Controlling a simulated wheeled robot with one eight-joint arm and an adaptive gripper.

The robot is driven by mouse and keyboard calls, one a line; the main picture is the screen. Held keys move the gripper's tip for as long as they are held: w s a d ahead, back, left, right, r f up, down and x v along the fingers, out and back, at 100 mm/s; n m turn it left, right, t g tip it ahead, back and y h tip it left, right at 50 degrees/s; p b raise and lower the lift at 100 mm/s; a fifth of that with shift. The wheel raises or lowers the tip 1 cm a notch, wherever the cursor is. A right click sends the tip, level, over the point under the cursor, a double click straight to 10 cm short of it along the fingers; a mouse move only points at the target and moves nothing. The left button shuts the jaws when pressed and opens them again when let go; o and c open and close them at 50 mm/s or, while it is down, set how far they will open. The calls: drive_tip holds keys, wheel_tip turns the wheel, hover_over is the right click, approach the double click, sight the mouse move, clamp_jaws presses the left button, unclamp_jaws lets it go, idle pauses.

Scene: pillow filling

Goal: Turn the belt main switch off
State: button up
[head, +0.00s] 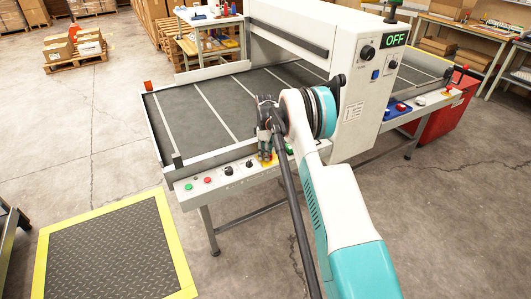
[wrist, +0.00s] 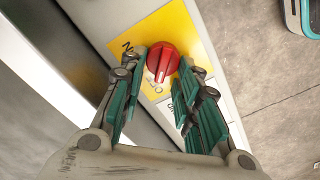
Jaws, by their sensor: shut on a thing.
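The belt main switch is a red rotary knob (wrist: 162,60) on a yellow plate (wrist: 183,28) in the wrist view. Its raised grip runs roughly up and down in the picture, slightly tilted. My gripper (wrist: 164,65) has its two teal-padded fingers on either side of the knob, shut on it.
The belt machine's control rail (head: 228,180) carries a green button (head: 188,187), a red button (head: 208,180) and black knobs. The dark belt (head: 215,105) lies behind. A green OFF display (head: 396,39) tops the white housing (head: 355,100). Floor in front is clear around a yellow-edged mat (head: 115,245).

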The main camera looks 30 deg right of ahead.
drive_tip(key=o, duration=1)
drive_tip(key=shift+c, duration=0.2)
drive_tip(key=shift+r, duration=0.1)
wheel_tip(320, 180, up, 12)
